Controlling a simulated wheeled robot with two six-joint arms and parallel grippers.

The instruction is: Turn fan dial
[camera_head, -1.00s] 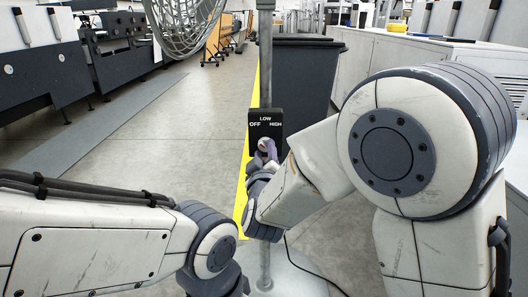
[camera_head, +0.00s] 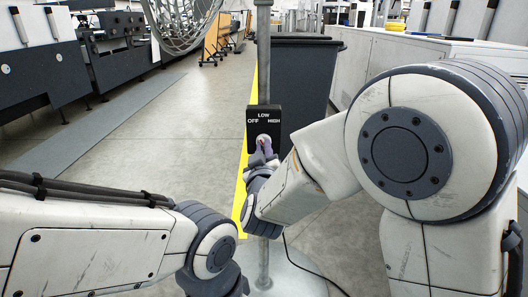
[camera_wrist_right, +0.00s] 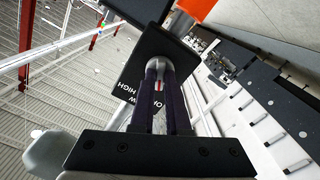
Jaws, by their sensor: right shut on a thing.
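The fan's black control box (camera_head: 264,118) is fixed to the grey pole and carries the words OFF, LOW and HIGH. It also shows in the right wrist view (camera_wrist_right: 133,65). The round dial (camera_head: 263,138) sits low on its face, below the words. My right gripper (camera_head: 264,147) is at the dial from below, with its fingers shut on it. In the right wrist view, the fingers (camera_wrist_right: 160,72) close around the dial, and a small red and white mark shows between them. The fingers hide most of the dial, so its setting cannot be read. My left gripper is out of view.
The metal fan cage (camera_head: 185,22) is above left. The grey pole (camera_head: 264,70) rises behind the box, and a dark bin (camera_head: 305,75) stands behind it. A cable runs over the pale base (camera_head: 290,275). The floor to the left is clear.

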